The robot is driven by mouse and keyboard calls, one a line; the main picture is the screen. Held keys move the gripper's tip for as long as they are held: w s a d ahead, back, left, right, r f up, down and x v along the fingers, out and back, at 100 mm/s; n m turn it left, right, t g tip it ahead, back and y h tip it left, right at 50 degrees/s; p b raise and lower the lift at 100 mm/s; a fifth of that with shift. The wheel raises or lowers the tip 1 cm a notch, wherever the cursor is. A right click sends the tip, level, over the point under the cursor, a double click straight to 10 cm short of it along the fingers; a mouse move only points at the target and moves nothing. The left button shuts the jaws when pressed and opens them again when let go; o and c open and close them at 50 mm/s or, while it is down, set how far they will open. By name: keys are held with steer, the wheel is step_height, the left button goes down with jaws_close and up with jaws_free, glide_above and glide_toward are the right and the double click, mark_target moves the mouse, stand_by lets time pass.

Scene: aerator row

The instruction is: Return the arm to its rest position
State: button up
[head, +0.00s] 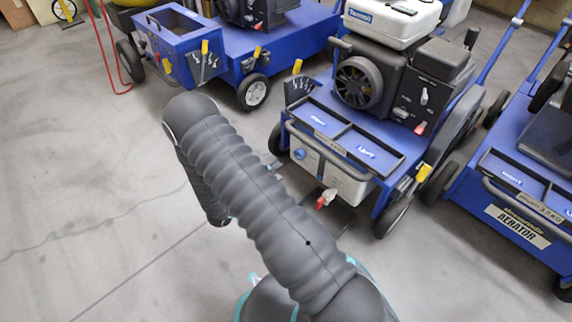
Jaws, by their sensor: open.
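My arm rises from the bottom of the head view, its grey ribbed sleeve running up and left across the middle. It bends at the upper left, and a further link hangs down behind it over bare floor. My gripper cannot be made out; the far end of the arm is hidden behind the sleeve. The arm appears in front of the floor and partly in front of the nearest blue aerator (395,200), and I cannot tell any contact between them.
Another blue aerator (520,225) stands at the right. A red-handled valve (326,198) sticks out at the middle aerator's front. The grey floor (80,190) at left is clear.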

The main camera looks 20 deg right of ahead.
steer(key=shift+v, duration=0.95)
steer(key=s+d+f+n+g+y, duration=0.1)
steer(key=s+f+n+g, duration=0.3)
steer(key=s, duration=0.4)
steer(key=s+a+r+m+g+y+p, duration=0.2)
steer(key=s+r+g+y, duration=0.4)
steer(key=r, duration=0.4)
steer(key=s+a+r+m+t+y+p, duration=0.1)
steer(key=s+a+r+y+p, duration=0.15)
steer(key=r, duration=0.55)
steer(key=s+a+r+m+t+y+p, duration=0.1)
steer(key=a+r+y, duration=0.15)
steer(key=r, duration=0.45)
steer(key=s+a+r+m+t+y+p, duration=0.15)
steer(key=r+y, duration=0.25)
steer(key=r, duration=0.4)
steer(key=s+d+r+m+t+p, duration=0.1)
steer(key=s+r+t+p, duration=0.1)
steer(key=r, duration=0.6)
steer(key=s+d+r+m+t+y+p, duration=0.1)
steer(key=s+r+t, duration=0.2)
steer(key=r, duration=0.5)
steer(key=shift+r+t+p, duration=0.35)
steer(key=shift+t, duration=0.1)
